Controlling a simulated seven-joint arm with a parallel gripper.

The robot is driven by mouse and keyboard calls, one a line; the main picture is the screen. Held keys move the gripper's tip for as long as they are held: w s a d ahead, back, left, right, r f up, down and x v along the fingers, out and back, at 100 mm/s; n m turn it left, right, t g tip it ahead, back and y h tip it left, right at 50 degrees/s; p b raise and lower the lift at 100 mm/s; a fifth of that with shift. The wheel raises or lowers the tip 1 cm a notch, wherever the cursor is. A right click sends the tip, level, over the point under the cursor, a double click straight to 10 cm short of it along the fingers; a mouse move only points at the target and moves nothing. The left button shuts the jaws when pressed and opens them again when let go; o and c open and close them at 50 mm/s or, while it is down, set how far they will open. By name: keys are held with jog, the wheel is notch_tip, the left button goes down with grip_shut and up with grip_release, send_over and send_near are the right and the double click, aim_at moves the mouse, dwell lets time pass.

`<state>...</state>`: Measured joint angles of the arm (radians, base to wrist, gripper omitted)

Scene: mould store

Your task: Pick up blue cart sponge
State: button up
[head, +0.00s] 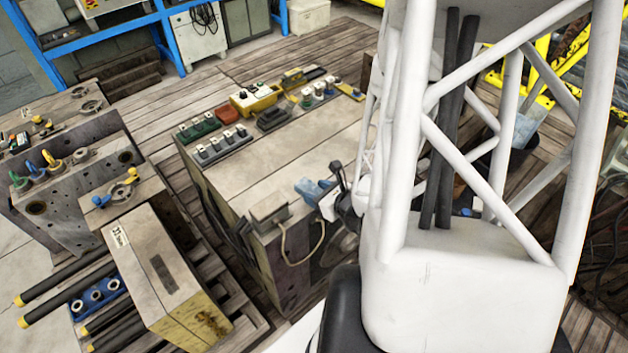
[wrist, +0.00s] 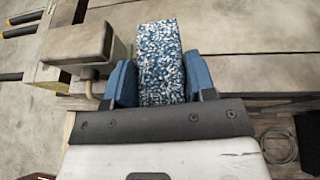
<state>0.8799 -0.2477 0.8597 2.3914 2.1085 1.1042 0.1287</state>
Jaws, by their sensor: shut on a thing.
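The blue cart sponge (wrist: 160,62) is a block speckled blue and white, in the middle of the wrist view. My gripper (wrist: 160,80) has one blue finger on each side of it and is shut on it. The sponge's near end is hidden behind the dark bar of my gripper. In the head view my gripper (head: 314,188) shows as small blue shapes at the near right edge of the large mould block (head: 330,150). There I cannot tell sponge from fingers. Whether the sponge touches the block's top is unclear.
A grey connector box (wrist: 76,42) with a cable sits close left of my gripper; it also shows in the head view (head: 268,208). Several connectors, including a yellow one (head: 253,98), line the block's far side. A coiled cable (wrist: 278,146) lies lower right.

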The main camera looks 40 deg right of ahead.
jog(key=shift+s+a+r, duration=0.1)
jog(key=shift+s+a, duration=0.4)
jog(key=shift+s, duration=0.4)
